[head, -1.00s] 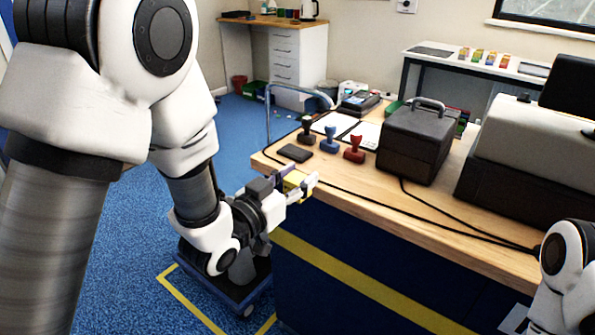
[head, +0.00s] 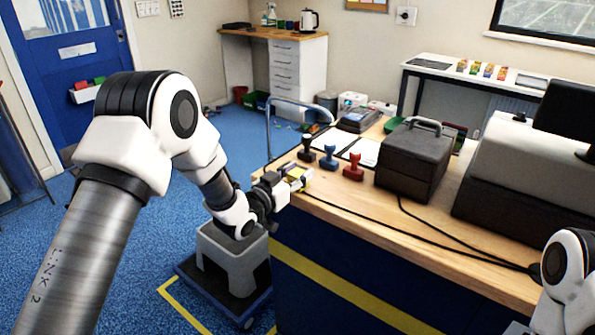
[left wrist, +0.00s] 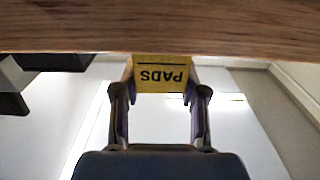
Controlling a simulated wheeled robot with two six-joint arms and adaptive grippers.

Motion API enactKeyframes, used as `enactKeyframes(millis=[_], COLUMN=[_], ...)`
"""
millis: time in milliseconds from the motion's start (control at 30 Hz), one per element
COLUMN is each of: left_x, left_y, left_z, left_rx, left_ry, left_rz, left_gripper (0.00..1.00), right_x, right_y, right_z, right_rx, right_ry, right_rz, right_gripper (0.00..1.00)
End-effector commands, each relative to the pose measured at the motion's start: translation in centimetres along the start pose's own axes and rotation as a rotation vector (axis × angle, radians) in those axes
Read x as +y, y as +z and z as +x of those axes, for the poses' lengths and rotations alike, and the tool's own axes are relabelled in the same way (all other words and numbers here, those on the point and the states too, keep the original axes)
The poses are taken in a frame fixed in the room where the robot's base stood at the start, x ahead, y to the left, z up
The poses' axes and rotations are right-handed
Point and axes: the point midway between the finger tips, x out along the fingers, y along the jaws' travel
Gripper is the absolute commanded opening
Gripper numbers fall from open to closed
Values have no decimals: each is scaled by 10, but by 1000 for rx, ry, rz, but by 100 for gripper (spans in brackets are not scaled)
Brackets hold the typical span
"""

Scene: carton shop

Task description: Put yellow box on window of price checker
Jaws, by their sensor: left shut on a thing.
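My left gripper (head: 298,180) is shut on the yellow box (head: 305,184), at the near left edge of the wooden counter. In the left wrist view the yellow box (left wrist: 161,74) sits between the two fingertips, its label "PADS" upside down. The wooden edge (left wrist: 160,36) crosses the top of that view, just beyond the box; I cannot tell whether they touch. A dark device with a small display (head: 358,118) at the counter's far left corner may be the price checker. Part of my right arm shows at lower right; its gripper does not show clearly.
A black stamp (head: 307,150), a blue stamp (head: 329,158) and a red stamp (head: 353,168) stand on the counter (head: 420,222) near the gripper. Behind them lie white papers (head: 334,141). A dark case (head: 410,160) and a large machine (head: 535,165) stand to the right. A cable crosses the front.

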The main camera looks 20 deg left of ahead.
Motion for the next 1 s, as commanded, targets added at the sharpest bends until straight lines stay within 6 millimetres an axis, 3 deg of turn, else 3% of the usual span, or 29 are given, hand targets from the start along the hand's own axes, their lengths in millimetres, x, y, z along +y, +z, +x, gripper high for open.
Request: enactKeyframes(millis=[300,333,367,400,733,1000], left_x=[0,0,0,0,0,2], left_y=[5,3,3,3,4,11], left_z=[0,0,0,0,-2,-52], left_rx=[1,1,1,1,0,0], left_ry=[0,0,0,0,0,-2], left_rz=[1,1,1,1,0,-3], left_gripper=[8,53,63,67,67,67], right_x=[0,0,0,0,0,0], right_y=[0,0,0,0,0,0], right_z=[5,4,3,3,2,16], right_rx=[0,0,0,0,0,0], right_ry=[0,0,0,0,0,0], right_rz=[0,0,0,0,0,0], right_gripper=[40,40,40,40,40,40])
